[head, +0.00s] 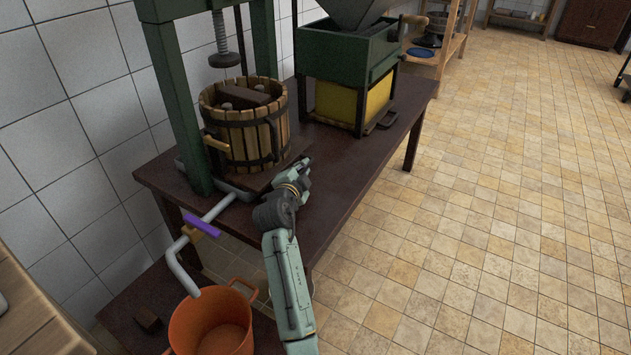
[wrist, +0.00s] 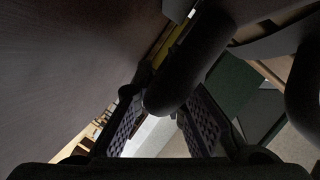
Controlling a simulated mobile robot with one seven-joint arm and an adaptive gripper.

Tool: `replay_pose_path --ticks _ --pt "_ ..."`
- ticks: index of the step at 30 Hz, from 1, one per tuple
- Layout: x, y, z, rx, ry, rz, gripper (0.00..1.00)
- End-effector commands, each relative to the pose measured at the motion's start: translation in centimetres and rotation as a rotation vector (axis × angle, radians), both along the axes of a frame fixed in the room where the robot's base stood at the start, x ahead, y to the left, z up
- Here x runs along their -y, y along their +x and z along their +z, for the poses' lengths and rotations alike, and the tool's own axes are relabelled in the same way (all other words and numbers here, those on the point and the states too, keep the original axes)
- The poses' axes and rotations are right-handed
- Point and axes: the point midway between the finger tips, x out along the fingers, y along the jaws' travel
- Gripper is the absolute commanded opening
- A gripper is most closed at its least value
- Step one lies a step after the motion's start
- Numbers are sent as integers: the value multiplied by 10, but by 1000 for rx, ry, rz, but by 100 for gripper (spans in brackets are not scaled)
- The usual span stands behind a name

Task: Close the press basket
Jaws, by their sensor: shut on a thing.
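The press basket (head: 238,146) is a round tub of upright wooden staves with dark metal bands. It stands on the press bed under the screw. A light wooden handle (head: 216,143) sticks out at its left. I cannot tell if the basket's halves meet. My gripper (head: 306,164) is at the basket's lower right side, above the table. In the wrist view its two ridged finger pads (wrist: 165,118) stand on either side of a dark rounded bar (wrist: 190,65), and the gripper is shut on it. Most of that grip is hidden in the head view.
The green press frame (head: 172,90) rises at the left, with its screw plate (head: 224,60) above the basket. A green and yellow crusher (head: 345,85) stands behind right. A spout with a purple lever (head: 202,225) hangs over an orange bucket (head: 212,325). The floor at right is clear.

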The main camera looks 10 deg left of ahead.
Motion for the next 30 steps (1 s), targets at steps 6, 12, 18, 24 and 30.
replay_pose_path --ticks 6,12,18,24,30 --pt "-9 3 0 0 0 1 0" --pt "-9 3 0 -1 0 1 0" --pt "-8 3 0 -1 0 1 17" --pt "-8 3 0 0 0 0 21" --pt "-8 3 4 0 1 0 21"
